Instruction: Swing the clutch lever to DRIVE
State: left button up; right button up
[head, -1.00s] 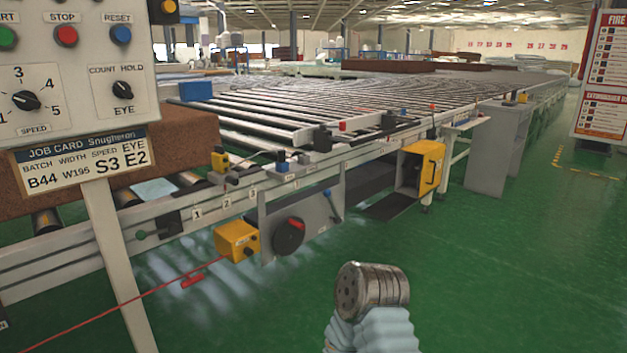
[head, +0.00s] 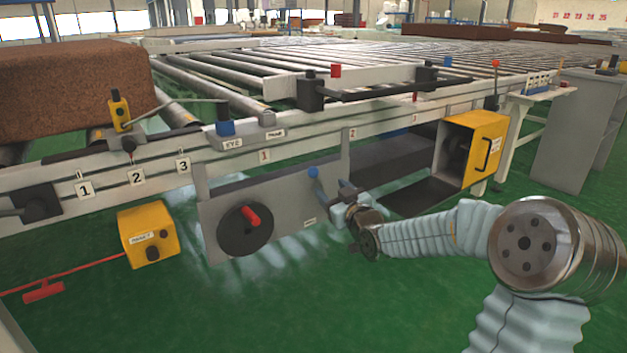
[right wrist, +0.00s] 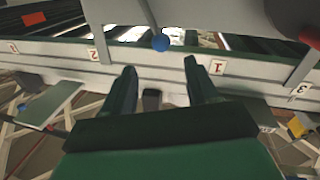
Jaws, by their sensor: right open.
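The clutch lever appears to be the short lever with a blue ball knob (head: 313,172) on the grey panel (head: 290,205) below the conveyor rail. Its shaft angles down and right from the knob, partly hidden by my right gripper. My right gripper (head: 346,190) is open and empty, just right of the knob. In the right wrist view the blue knob (right wrist: 160,43) shows between and beyond the two fingertips (right wrist: 160,70), apart from both. A small label on the panel below the lever is too small to read. My left gripper is not in view.
A black disc with a red handle (head: 250,217) sits left on the panel. A yellow reset box (head: 149,236) is further left, with a red pull cord (head: 45,290). A yellow cabinet (head: 470,148) stands right of my gripper.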

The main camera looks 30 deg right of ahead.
aim_at(316, 175)
jog(key=w, duration=0.4)
jog(key=w+d, duration=0.1)
jog(key=w, duration=0.6)
jog(key=shift+w+d+f, duration=0.1)
jog(key=shift+w+d, duration=0.05)
jog(key=shift+w, duration=0.2)
grip_shut()
